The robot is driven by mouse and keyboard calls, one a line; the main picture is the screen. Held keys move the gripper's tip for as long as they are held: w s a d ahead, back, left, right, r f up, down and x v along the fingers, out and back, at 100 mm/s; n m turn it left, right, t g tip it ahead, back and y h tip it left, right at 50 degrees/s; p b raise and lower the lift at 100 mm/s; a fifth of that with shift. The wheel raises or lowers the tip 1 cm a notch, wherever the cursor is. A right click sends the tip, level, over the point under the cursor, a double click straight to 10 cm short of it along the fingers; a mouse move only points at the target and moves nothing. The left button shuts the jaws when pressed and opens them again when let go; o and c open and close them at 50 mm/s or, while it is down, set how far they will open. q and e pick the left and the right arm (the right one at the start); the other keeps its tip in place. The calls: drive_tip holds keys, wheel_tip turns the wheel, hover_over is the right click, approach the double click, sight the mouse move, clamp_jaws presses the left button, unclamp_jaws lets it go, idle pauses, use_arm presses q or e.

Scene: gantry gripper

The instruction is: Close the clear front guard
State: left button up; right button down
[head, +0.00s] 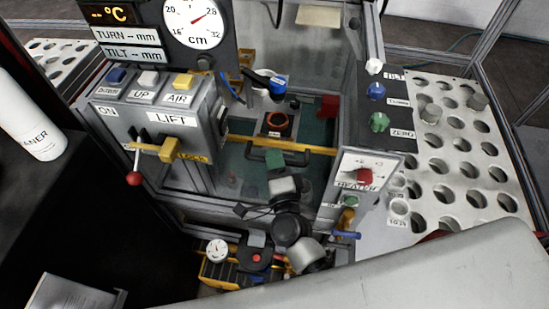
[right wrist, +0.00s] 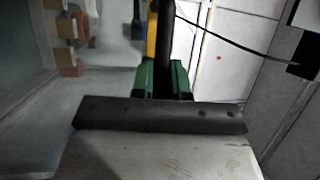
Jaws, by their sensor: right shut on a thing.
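The clear front guard (head: 232,172) is a see-through panel on the front of the machine, with a yellow bar (head: 300,147) across it. A black handle (head: 254,155) sits just below the bar. My right gripper (head: 275,160) is shut on this handle, coming from the front and below. In the right wrist view, the green fingers (right wrist: 165,80) close around the dark handle (right wrist: 167,35), with the yellow bar beside it. The fingers hide part of the handle. My left gripper is not in view.
A LIFT panel (head: 150,110) with a red-knobbed lever (head: 134,178) stands left of the guard. A HEATER panel (head: 365,180) stands right. Inside is an orange ring (head: 278,123). A yellow tray (head: 218,272) lies below, and a perforated plate (head: 455,150) is at right.

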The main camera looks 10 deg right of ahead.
drive_tip(key=shift+w+r, duration=0.1)
drive_tip(key=shift+r, duration=0.3)
drive_tip(key=c, duration=1.1)
unclamp_jaws()
drive_tip(key=shift+c, duration=0.2)
drive_tip(key=shift+f, duration=0.1)
drive_tip(key=s+f+b, duration=0.2)
drive_tip(key=s+b, duration=0.1)
drive_tip(key=s, duration=0.7)
drive_tip(key=shift+s, duration=0.4)
